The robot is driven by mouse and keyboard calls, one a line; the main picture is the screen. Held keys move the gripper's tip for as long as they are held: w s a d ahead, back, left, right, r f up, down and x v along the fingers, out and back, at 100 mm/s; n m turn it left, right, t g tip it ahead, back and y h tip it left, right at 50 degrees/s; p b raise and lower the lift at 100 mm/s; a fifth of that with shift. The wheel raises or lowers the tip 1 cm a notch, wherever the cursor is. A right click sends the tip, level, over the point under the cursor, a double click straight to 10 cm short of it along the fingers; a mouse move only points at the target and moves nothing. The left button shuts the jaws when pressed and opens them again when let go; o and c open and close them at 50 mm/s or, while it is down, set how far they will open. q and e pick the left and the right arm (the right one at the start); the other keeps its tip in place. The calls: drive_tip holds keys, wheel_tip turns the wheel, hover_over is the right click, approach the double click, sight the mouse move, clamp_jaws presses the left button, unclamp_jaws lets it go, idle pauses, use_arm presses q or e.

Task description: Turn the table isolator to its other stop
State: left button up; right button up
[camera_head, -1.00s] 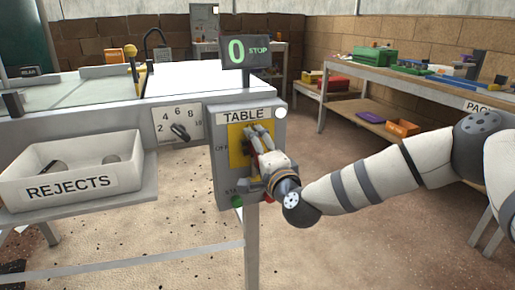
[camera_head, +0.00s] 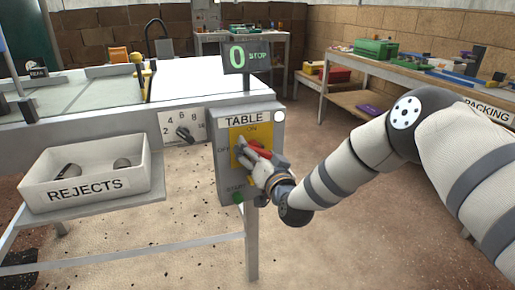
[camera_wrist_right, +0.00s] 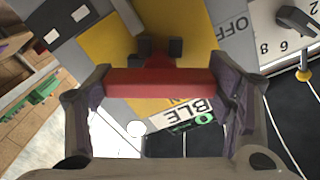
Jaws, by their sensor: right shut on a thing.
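The table isolator is a red handle (camera_head: 261,153) on a yellow plate (camera_head: 236,133), on the grey box (camera_head: 266,119) labelled TABLE. ON stands at the plate's top, OFF at its left. My right gripper (camera_head: 246,151) is at the handle, covering much of it. In the wrist view the red bar (camera_wrist_right: 160,84) spans between the two fingers of my right gripper (camera_wrist_right: 162,90), which is shut on it. In the head view the handle slants, its upper end toward the left. Whether it rests at a stop is hidden. My left gripper is out of view.
A display (camera_head: 246,56) above the box reads 0 STOP. A numbered dial (camera_head: 183,133) is left of the box, a green button (camera_head: 238,198) low on it. A REJECTS bin (camera_head: 88,187) stands at left. The packing bench (camera_head: 420,77) is at back right.

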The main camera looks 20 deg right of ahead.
drive_tip(key=n, duration=0.1)
drive_tip(key=n+p, duration=0.1)
drive_tip(key=n, duration=0.1)
drive_tip(key=shift+r, duration=0.25)
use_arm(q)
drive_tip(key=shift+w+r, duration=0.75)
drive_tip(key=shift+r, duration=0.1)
use_arm(e)
drive_tip(key=shift+f+n, duration=0.1)
drive_tip(key=shift+n, duration=1.2)
drive_tip(key=o, duration=1.2)
drive_tip(key=shift+f, duration=0.1)
drive_tip(key=shift+c, duration=0.2)
drive_tip(key=s, duration=1.2)
drive_tip(key=shift+d, duration=0.25)
